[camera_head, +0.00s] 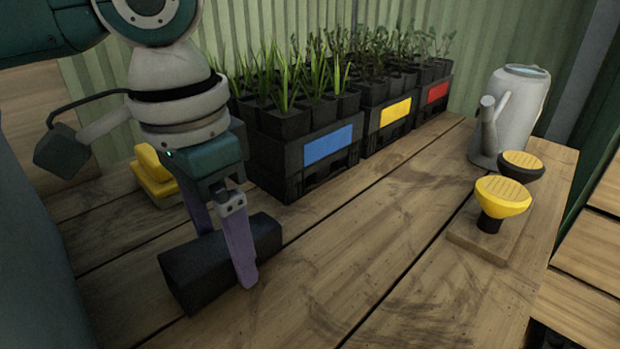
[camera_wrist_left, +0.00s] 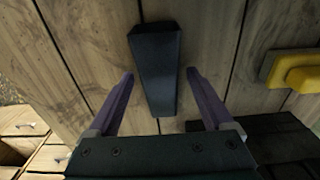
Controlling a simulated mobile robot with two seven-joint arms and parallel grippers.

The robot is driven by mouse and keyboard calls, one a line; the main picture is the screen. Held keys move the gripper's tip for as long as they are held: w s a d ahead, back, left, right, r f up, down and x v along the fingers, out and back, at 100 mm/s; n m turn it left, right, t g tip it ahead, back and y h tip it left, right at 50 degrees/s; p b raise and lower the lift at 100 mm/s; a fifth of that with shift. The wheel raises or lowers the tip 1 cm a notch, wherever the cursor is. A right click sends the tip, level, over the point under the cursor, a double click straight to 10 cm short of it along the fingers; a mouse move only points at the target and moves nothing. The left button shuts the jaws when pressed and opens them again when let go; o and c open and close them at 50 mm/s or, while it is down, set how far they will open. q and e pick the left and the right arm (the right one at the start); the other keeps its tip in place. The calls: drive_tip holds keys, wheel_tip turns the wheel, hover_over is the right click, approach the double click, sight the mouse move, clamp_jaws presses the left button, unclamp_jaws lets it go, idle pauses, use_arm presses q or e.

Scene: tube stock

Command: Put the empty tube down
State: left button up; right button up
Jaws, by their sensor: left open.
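The empty tube (camera_head: 188,278) is a black, square-sided tube lying on its side on the wooden table. In the left wrist view the tube (camera_wrist_left: 156,68) lies between my left gripper's two purple fingers, with a gap showing on each side. My left gripper (camera_head: 232,278) is open and points down, with its fingers on either side of the tube. In the wrist view my left gripper (camera_wrist_left: 160,78) holds nothing. My right gripper is not in view.
Black crates with a blue label (camera_head: 328,146), a yellow label (camera_head: 395,111) and a red label (camera_head: 438,91) hold seedlings at the back. A yellow block (camera_head: 152,180) lies behind my left gripper. A watering can (camera_head: 512,110) and yellow sprinkler head (camera_head: 502,196) stand right. The front middle is clear.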

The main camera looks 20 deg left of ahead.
sight(217, 244)
use_arm(q)
drive_tip(key=shift+r, duration=0.1)
wheel_tip(217, 244, up, 12)
drive_tip(key=p, duration=0.4)
drive_tip(key=shift+s, duration=0.25)
drive_tip(key=shift+a+r, duration=0.1)
